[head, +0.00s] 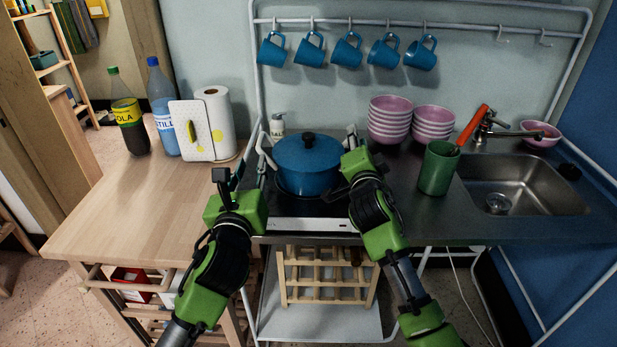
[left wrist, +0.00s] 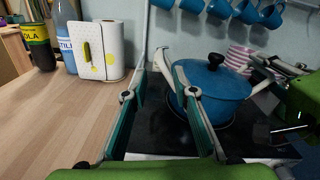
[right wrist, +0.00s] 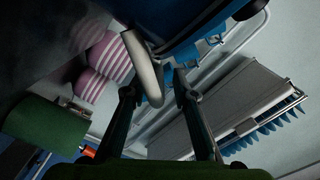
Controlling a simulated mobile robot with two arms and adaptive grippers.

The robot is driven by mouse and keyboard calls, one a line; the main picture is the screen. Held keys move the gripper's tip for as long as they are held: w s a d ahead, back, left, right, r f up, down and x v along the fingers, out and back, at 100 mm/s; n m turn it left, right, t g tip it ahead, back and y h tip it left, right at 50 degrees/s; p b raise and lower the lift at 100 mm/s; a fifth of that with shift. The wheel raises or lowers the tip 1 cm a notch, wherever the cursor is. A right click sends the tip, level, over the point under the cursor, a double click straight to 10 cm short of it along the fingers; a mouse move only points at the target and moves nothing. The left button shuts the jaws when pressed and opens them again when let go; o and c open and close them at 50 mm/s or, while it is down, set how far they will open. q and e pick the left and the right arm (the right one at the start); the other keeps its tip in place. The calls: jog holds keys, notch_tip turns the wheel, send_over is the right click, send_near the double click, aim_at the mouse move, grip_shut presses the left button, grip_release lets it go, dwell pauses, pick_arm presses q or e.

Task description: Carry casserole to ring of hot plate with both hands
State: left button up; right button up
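The blue casserole (head: 305,182) with its blue lid and white side handles stands upright on the black hot plate (head: 312,209); a ring edge shows at its base in the left wrist view, where the casserole (left wrist: 216,98) is right of my fingers. My left gripper (head: 225,180) is open and empty, left of the casserole and apart from its left handle (head: 265,152). My right gripper (head: 343,168) is at the casserole's right side. In the right wrist view its fingers (right wrist: 157,80) are apart, with the white right handle (right wrist: 143,68) at their tips; contact is unclear.
A wooden worktop (head: 140,207) at left holds two bottles, a cutting board (head: 191,131) and a paper roll. Pink bowls (head: 390,121) and a green cup (head: 438,168) stand right of the casserole, before the sink (head: 510,183). Blue mugs (head: 347,50) hang above.

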jog(key=s, duration=1.1)
jog(key=shift+s+a, duration=0.2)
jog(key=shift+s, duration=0.2)
